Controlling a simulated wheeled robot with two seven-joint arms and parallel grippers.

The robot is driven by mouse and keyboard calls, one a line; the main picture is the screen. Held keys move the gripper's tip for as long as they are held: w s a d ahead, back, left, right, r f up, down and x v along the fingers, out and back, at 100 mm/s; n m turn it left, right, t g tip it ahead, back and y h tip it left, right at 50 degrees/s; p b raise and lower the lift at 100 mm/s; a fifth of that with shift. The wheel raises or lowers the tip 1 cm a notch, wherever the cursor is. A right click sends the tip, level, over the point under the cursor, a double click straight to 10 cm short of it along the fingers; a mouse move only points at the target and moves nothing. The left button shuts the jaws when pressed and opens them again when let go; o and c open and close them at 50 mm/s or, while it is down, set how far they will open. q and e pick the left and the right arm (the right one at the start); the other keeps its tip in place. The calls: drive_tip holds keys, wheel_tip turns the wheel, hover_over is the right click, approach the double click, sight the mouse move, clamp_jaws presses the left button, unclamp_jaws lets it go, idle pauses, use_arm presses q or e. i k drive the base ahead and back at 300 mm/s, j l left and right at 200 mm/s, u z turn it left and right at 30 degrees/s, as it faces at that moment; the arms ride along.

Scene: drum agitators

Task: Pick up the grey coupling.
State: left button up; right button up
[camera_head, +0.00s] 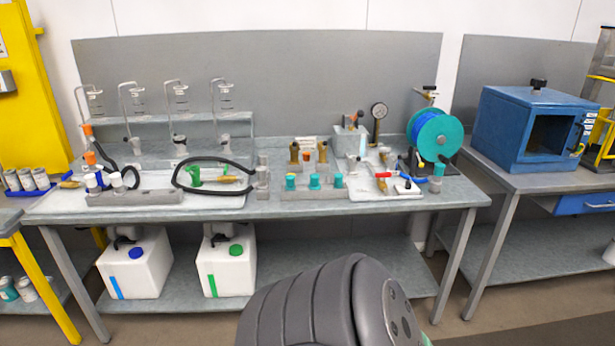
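A small grey upright piece (262,178) stands on the bench, just left of the rack with the teal pieces. It could be the grey coupling, but it is too small to tell for sure. Teal pieces (314,182) stand in a row on a low grey rack (315,194). Another teal piece (437,171) stands on a grey base at the right of the bench. Neither of my gripper's fingers shows. A dark grey rounded link of mine fills the bottom middle, in front of the bench.
The bench (465,195) also carries a black hose (205,160), a teal reel (438,135), a gauge (379,111) and glassware (181,100). White canisters (135,265) stand on the lower shelf. A blue oven (530,125) stands on the right bench. The bench's front edge is mostly free.

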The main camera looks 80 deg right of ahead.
sight(260, 170)
drive_tip(key=z, duration=2.3)
